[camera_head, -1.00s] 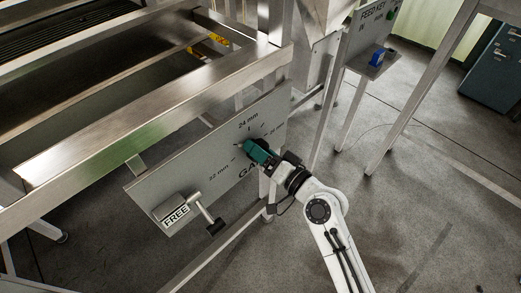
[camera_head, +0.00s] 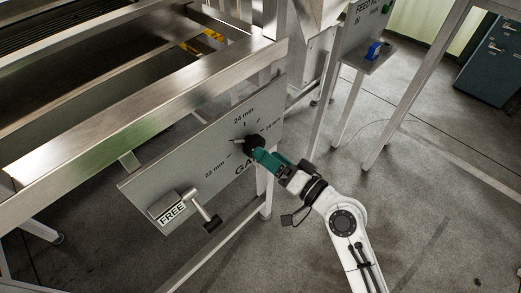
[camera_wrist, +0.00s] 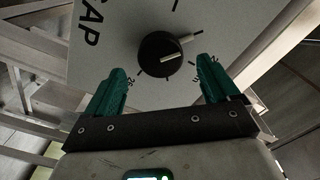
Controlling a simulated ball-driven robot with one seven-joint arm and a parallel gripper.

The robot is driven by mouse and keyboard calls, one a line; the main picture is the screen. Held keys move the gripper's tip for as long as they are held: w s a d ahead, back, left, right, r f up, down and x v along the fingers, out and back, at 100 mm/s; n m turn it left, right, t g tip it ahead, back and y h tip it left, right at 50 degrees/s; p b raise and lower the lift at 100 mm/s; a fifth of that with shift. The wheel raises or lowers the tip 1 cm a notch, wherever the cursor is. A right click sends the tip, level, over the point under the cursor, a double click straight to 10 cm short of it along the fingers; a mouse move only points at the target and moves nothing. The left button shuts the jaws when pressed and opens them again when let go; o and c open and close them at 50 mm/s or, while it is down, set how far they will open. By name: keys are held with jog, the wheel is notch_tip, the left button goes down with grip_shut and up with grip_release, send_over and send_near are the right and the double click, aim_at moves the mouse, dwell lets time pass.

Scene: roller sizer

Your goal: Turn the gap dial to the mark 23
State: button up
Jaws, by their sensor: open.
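The gap dial is a round black knob (camera_head: 254,144) with a pale pointer on the grey gap plate (camera_head: 150,188). In the head view the pointer points left, between the 22 mm and 24 mm labels. I cannot read its exact mark. In the wrist view the knob (camera_wrist: 160,54) is ahead, its pointer slanting up to the right. My gripper (camera_head: 259,155) has teal fingers and is just in front of the dial. In the wrist view my gripper (camera_wrist: 162,76) is open, its fingers spread on either side below the knob and apart from it.
A lever with a FREE label (camera_head: 172,213) stands out from the plate's lower left. The machine's metal frame (camera_head: 150,108) runs above the plate. A feed key panel with a blue part (camera_head: 374,50) is at upper right. The floor at right is clear.

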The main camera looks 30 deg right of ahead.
jog(key=b+v, duration=0.1)
jog(key=v, duration=0.4)
jog(key=shift+s+d, duration=0.1)
jog(key=shift+s, duration=0.2)
